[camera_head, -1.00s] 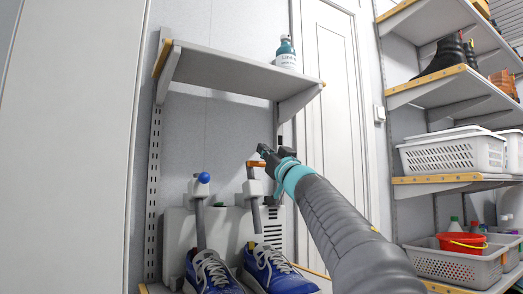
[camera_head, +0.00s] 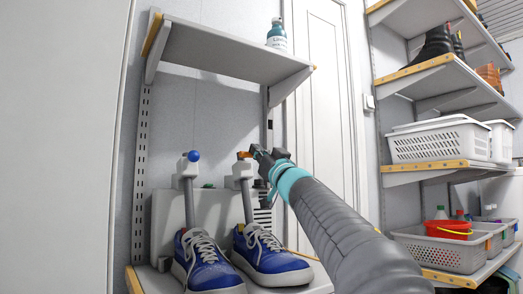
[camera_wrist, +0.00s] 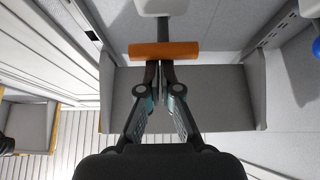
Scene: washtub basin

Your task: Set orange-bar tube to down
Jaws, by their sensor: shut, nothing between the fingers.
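The orange bar (camera_head: 244,155) sits atop a white block on the upright grey tube (camera_head: 246,205) of a shoe-drying unit (camera_head: 166,222). The tube leans slightly and runs down into the right blue shoe (camera_head: 270,254). My gripper (camera_head: 255,150) is shut and empty, its tips just right of the bar in the head view. In the wrist view the shut fingertips (camera_wrist: 159,64) are right at the orange bar (camera_wrist: 164,50), near its middle. I cannot tell whether they touch it. The fingertips partly cover the bar's edge.
A second tube with a blue ball (camera_head: 194,156) stands to the left, in the left blue shoe (camera_head: 203,258). A shelf (camera_head: 225,50) with a bottle (camera_head: 277,35) hangs above. Shelves with a white basket (camera_head: 440,142) and a red bucket (camera_head: 448,229) stand at right.

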